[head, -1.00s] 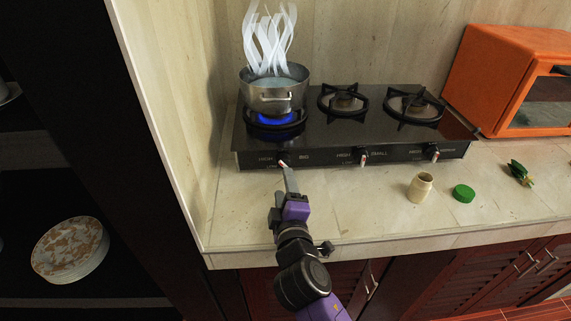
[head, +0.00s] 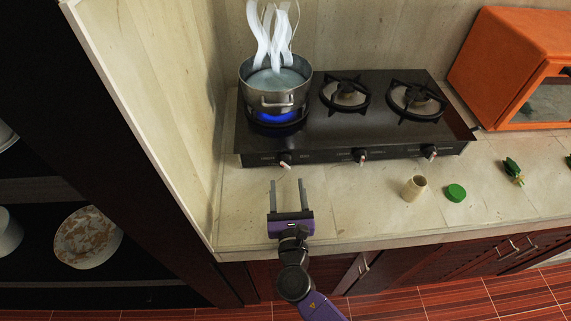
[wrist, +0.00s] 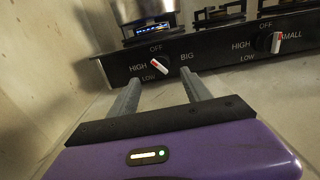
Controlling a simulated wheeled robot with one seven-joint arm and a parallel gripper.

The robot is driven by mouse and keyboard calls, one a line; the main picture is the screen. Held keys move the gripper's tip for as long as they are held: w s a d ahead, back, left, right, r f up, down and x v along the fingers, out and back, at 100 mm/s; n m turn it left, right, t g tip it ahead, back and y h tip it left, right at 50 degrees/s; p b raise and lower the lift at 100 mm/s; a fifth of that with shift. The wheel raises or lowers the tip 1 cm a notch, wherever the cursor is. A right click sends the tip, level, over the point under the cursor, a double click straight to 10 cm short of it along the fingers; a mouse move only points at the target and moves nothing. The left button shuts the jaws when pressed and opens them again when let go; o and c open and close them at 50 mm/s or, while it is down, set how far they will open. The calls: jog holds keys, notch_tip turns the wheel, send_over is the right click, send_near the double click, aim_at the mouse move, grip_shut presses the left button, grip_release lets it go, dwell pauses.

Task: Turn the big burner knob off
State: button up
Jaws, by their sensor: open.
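The big burner knob (head: 285,161) is at the left of the stove's front panel, below the steaming pot. In the wrist view the knob (wrist: 160,66) has a red and white pointer set aslant, tilted away from upright. OFF is printed above it, HIGH at left, LOW below left, BIG at right. A blue flame (head: 276,117) burns under the pot. My gripper (head: 288,183) is open and empty in front of the knob, apart from it. In the wrist view its two fingers (wrist: 161,79) stand apart just below the knob.
The metal pot (head: 272,92) sits on the left burner. Two more knobs (head: 360,155) are to the right. A beige jar (head: 414,188) and a green lid (head: 455,193) lie on the counter at right. A wall (head: 190,120) rises close on the left.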

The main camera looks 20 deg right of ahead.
aim_at(285, 163)
jog(key=x, duration=0.7)
grip_shut()
